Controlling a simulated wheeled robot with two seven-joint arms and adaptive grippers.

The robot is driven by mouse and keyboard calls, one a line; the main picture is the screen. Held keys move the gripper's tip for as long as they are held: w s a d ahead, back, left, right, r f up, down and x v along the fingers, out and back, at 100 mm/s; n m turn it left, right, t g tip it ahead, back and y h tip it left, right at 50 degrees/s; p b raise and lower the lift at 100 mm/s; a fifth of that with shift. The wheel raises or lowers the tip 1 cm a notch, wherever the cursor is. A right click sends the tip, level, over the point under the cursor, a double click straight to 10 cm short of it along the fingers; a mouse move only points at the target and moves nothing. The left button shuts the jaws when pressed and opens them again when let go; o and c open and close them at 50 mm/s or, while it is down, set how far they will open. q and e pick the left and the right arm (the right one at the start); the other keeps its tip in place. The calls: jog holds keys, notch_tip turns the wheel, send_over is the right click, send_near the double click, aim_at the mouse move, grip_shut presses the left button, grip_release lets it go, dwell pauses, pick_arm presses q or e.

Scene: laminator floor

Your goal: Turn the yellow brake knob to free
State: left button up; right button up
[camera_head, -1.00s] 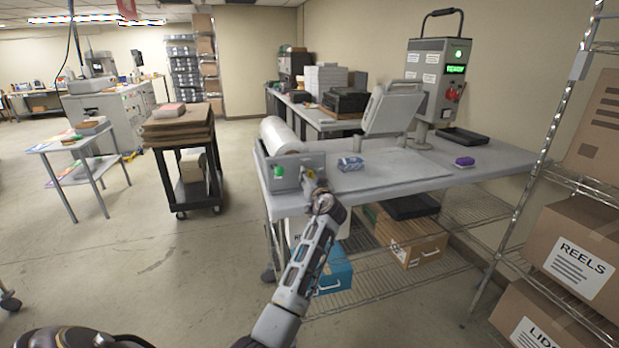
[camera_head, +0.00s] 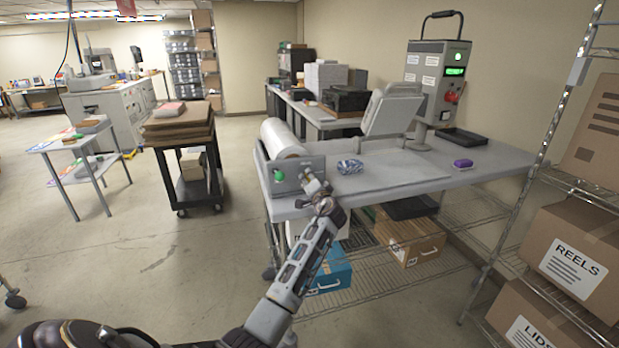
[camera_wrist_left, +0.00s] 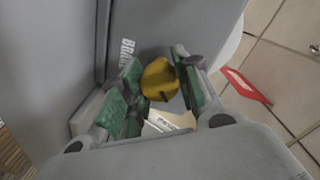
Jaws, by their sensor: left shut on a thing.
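The yellow brake knob (camera_wrist_left: 159,82) is in the middle of the left wrist view, on a grey panel with partly hidden lettering (camera_wrist_left: 127,52) beside it. My left gripper (camera_wrist_left: 163,76) has its green-padded fingers on either side of the knob and is shut on it. A dark mark shows at the knob's lower edge. In the head view my left gripper (camera_head: 312,182) is at the grey end panel (camera_head: 300,169) of the film roll stand on the bench's left end, and hides the knob. My right gripper is not in view.
A green button (camera_head: 279,174) sits left of the gripper on the panel. The film roll (camera_head: 282,138) is behind it. A patterned bundle (camera_head: 350,166) and a purple block (camera_head: 463,163) lie on the grey bench (camera_head: 420,180). A black cart (camera_head: 190,172) stands to the left.

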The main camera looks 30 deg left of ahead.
pick_arm(q)
jog(key=m+p, duration=0.1)
jog(key=m, duration=0.1)
jog(key=shift+r+m+p, duration=0.15)
jog(key=shift+m+p, duration=0.25)
jog(key=m+p, duration=0.2)
jog(key=shift+m, duration=0.3)
jog(key=shift+m+p, duration=0.65)
jog(key=shift+m, duration=0.35)
jog(key=shift+f+m+p, duration=0.2)
jog(key=shift+m+p, duration=0.1)
jog(key=shift+m, duration=0.3)
jog(key=o, duration=1.1)
jog(key=shift+d, duration=0.1)
jog(key=shift+c, duration=0.2)
